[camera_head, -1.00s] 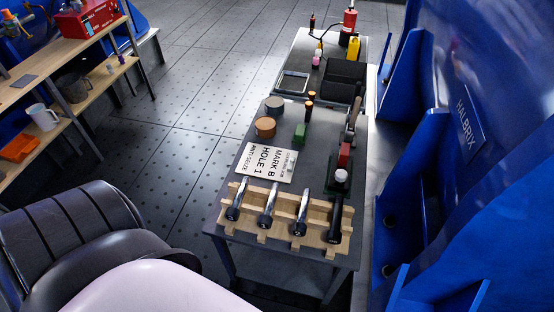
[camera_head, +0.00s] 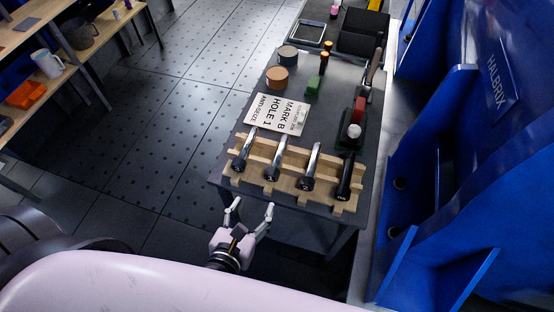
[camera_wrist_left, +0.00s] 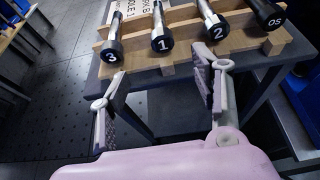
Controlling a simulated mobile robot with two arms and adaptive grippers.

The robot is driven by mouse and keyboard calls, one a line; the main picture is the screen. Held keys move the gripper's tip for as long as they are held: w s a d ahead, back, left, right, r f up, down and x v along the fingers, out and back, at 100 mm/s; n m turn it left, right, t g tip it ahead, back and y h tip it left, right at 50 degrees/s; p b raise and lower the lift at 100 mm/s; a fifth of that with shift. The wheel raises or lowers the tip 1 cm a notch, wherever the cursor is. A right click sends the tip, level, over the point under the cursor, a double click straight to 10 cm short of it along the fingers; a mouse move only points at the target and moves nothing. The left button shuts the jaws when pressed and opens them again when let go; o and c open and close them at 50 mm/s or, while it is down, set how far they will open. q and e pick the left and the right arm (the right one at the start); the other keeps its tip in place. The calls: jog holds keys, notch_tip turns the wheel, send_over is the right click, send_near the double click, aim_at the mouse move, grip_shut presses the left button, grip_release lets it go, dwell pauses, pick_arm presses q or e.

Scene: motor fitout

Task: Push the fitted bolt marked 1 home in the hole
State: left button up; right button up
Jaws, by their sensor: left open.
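The bolt marked 1 (camera_head: 275,158) lies tilted in a wooden rack (camera_head: 323,188), its black numbered end facing me. In the left wrist view, bolt 1 (camera_wrist_left: 161,38) sits between bolt 3 (camera_wrist_left: 113,45) and bolt 2 (camera_wrist_left: 213,27); a bolt marked OS (camera_wrist_left: 268,12) is at the right. My left gripper (camera_head: 253,207) is open and empty just off the table's front edge, before bolts 3 and 1. Its spread fingers (camera_wrist_left: 160,78) also show in the left wrist view, apart from the bolts. My right gripper is out of view.
A card (camera_head: 277,114) reading MARK B, HOLE 1, ANTI-SEIZE lies behind the rack on the dark table (camera_head: 240,88). A red-and-white object (camera_head: 354,120) stands at the right. The blue machine (camera_head: 440,125), with dark round holes at its feet, stands right of the table.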

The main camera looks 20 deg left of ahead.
aim_at(271, 175)
pick_arm(q)
jog(key=x, duration=1.5)
jog(key=shift+w+d, duration=0.2)
jog(key=shift+c, duration=0.5)
grip_shut()
jog(key=shift+r, duration=0.15)
